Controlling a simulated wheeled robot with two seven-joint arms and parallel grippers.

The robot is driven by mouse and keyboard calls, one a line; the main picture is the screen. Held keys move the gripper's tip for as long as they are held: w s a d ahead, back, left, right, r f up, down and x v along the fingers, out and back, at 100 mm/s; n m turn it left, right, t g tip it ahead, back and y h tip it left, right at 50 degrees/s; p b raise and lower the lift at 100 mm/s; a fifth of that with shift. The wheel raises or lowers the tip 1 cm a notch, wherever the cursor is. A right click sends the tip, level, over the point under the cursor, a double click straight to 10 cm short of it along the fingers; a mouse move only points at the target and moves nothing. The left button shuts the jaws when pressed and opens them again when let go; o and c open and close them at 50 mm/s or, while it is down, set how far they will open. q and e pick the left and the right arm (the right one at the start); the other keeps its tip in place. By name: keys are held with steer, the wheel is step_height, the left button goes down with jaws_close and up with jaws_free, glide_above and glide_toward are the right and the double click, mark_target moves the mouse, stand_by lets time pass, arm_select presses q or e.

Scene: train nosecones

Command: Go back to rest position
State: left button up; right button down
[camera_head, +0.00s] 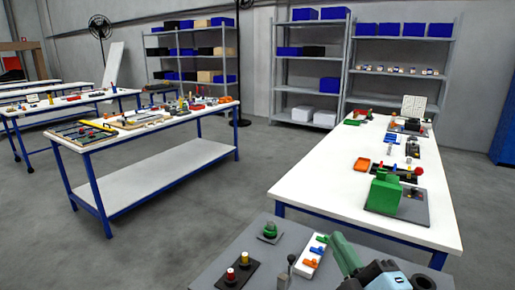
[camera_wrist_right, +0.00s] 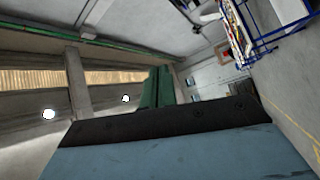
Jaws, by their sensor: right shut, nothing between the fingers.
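My right gripper (camera_head: 340,244) is at the bottom right of the head view, its green fingers shut and empty over the grey work surface (camera_head: 255,228). In the right wrist view its green fingers (camera_wrist_right: 155,88) also show close together, with nothing between them. The wrist camera looks across the hall at the ceiling and wall. My left gripper is in neither view.
Close by on the grey surface are a white tray with coloured pieces (camera_head: 312,257), a black plate with red and yellow knobs (camera_head: 238,272) and a green knob (camera_head: 270,230). A white table (camera_head: 310,190) stands beyond, with a green block (camera_head: 384,192). Open floor lies left.

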steer(key=s+d+f+m+g+h, duration=0.2)
steer(key=d+f+m+g+h, duration=0.4)
steer(key=f, duration=0.5)
steer(key=s+d+f+m+g, duration=0.2)
steer(key=s+f+m+g, duration=0.7)
steer(key=s+f, duration=0.8)
steer(key=s+f+n+g+b, duration=0.1)
steer(key=s+f, duration=0.1)
steer(key=f, duration=1.1)
steer(key=s+f+g, duration=0.2)
steer(key=f, duration=1)
steer(key=s+d+f+g+b, duration=0.1)
steer(key=s+d+f, duration=0.2)
steer(key=s+f, duration=1.2)
steer(key=shift+s+f+y, duration=0.3)
steer(key=shift+s+f, duration=0.05)
steer(key=shift+f, duration=0.05)
steer(key=shift+n, duration=0.3)
